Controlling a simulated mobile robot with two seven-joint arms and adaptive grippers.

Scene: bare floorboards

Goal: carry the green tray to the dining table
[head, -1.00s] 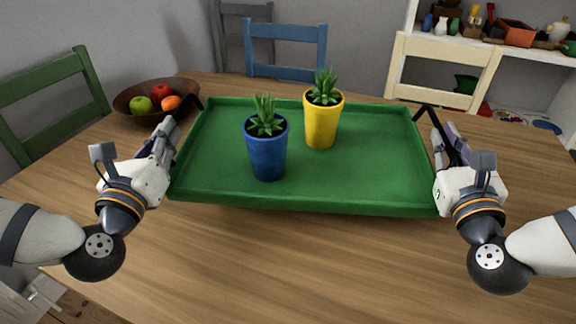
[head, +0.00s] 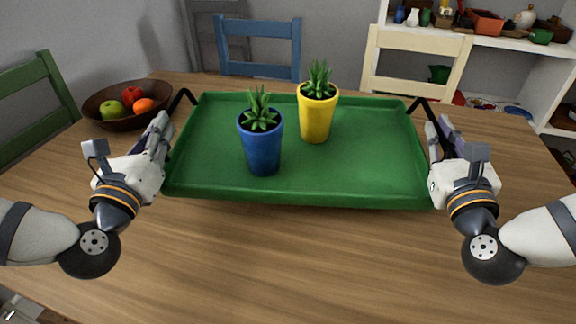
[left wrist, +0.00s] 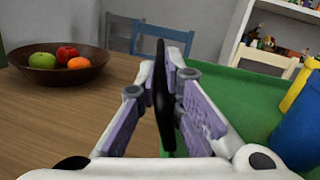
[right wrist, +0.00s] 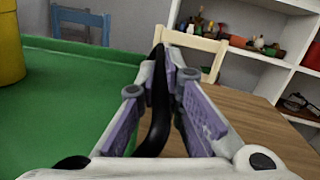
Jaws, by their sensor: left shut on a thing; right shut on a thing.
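The green tray (head: 350,185) is level over the wooden dining table (head: 290,255); whether it touches the tabletop is hard to tell. A blue pot (head: 262,150) and a yellow pot (head: 316,118), each with a spiky plant, stand upright on it. My left gripper (head: 165,125) is shut on the tray's black left handle, which shows between the fingers in the left wrist view (left wrist: 163,95). My right gripper (head: 437,130) is shut on the black right handle, seen between the fingers in the right wrist view (right wrist: 158,100).
A brown fruit bowl (head: 100,118) sits on the table close to the left handle. Chairs in green (head: 35,105), blue (head: 260,45) and cream (head: 415,65) stand around the table. A white shelf (head: 540,60) is at the back right. The tabletop's front is clear.

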